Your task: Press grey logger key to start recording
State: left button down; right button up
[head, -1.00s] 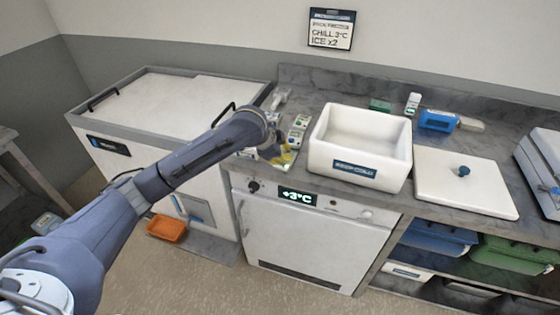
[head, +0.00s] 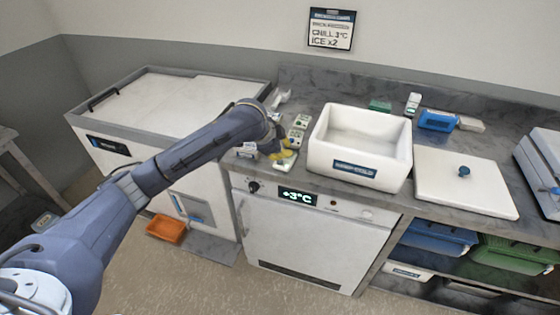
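My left arm reaches in from the left, and its gripper (head: 287,153), with yellow on the fingers, is low over the counter just left of the white box. A small white device (head: 284,164) lies right under the fingertips; it may be the logger, but its grey key cannot be made out. The fingers are too small and partly hidden by the wrist, so I cannot tell if they are open or touching the device. My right gripper is not in view.
The white foam box (head: 335,166) stands open to the right, its lid (head: 466,184) beside it. Small white boxes (head: 298,128) stand behind the gripper. A blue item (head: 437,121) lies at the back. The fridge (head: 310,240) is below the counter, and a chest freezer (head: 170,105) is at left.

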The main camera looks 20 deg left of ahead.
aim_at(284, 160)
pick_arm(q)
jog(key=shift+r, duration=0.1)
jog(key=shift+r, duration=2.4)
